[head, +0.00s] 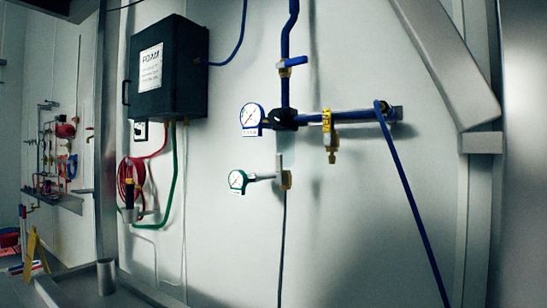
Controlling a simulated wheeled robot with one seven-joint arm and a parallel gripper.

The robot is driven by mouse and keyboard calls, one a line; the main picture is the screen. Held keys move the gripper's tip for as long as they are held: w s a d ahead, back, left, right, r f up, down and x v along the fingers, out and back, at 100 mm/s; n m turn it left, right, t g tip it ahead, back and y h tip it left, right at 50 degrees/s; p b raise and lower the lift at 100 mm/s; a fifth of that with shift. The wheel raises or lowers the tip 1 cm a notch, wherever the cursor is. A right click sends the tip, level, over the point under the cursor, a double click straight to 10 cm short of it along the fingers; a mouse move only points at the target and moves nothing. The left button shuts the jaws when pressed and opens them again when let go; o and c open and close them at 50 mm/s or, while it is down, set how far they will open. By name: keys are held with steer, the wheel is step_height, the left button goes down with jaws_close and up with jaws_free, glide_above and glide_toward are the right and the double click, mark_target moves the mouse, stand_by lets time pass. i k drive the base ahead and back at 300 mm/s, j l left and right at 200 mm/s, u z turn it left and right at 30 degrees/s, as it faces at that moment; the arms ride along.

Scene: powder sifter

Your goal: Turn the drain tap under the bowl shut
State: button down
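I see no bowl in the head view, and I cannot pick out a drain tap under one. Valves show on the wall pipework: a blue-handled valve (291,63) on the upright blue pipe, and a yellow and brass fitting (329,135) hanging under the level blue pipe. My gripper is not in view.
A black box labelled FOAM (168,68) hangs on the pale wall, with red and green hoses below. A blue hose (412,205) slants down at right. A grey metal beam (447,60) crosses the upper right. A metal cylinder (106,277) stands at lower left.

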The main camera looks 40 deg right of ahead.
mark_target(279, 158)
steer(key=z, duration=1.45)
